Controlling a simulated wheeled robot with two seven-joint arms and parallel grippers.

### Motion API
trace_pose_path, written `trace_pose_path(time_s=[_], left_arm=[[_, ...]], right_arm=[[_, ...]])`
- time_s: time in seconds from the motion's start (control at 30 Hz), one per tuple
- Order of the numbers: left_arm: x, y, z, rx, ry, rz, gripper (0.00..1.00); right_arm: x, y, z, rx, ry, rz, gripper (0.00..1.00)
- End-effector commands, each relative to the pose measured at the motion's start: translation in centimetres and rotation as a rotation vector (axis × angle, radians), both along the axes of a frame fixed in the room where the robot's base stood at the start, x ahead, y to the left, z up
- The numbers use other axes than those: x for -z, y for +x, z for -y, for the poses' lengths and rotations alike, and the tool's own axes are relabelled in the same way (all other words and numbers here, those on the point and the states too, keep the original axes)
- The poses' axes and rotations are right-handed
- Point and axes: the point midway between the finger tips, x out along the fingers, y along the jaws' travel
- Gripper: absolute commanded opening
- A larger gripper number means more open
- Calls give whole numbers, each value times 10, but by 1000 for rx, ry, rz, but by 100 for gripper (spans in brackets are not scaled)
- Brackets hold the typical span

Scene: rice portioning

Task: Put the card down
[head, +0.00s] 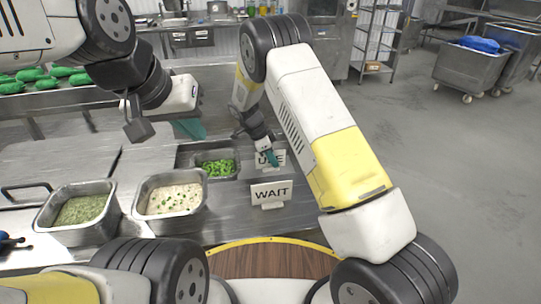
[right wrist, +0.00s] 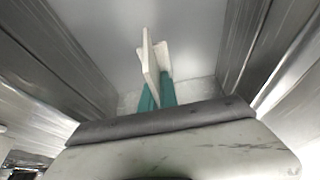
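A white card reading "USE" (head: 279,155) is at the far side of the steel counter, partly covered by my right gripper (head: 269,157). In the right wrist view the white card (right wrist: 150,65) is seen nearly edge-on between the teal fingers of my right gripper (right wrist: 156,93), which are close together on it. Whether its base touches the counter is hard to tell. A second white card reading "WAIT" (head: 271,192) stands upright nearer to me. My left gripper (head: 190,128) is at the left above the counter, with teal showing; its opening is unclear.
Steel pans hold green bits (head: 218,168), pale rice (head: 174,199) and a green-grey food (head: 82,210), left of the cards. Green items (head: 45,76) lie on a ledge at the back left. The counter (head: 235,215) is bare around the WAIT card.

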Motion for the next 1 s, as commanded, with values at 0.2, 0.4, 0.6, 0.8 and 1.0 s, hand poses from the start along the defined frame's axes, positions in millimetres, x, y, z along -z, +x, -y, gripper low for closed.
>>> trace_pose_path(time_s=[0.2, 0.4, 0.6, 0.8, 1.0], left_arm=[[0, 0, 0, 0, 0, 0, 0], [0, 0, 0, 0, 0, 0, 0], [0, 0, 0, 0, 0, 0, 0], [0, 0, 0, 0, 0, 0, 0], [0, 0, 0, 0, 0, 0, 0]], right_arm=[[27, 0, 1, 0, -2, -3, 0], [38, 0, 0, -1, 1, 2, 0], [39, 0, 0, -1, 1, 0, 0], [40, 0, 0, -1, 1, 0, 26], [40, 0, 0, -1, 1, 0, 26]])
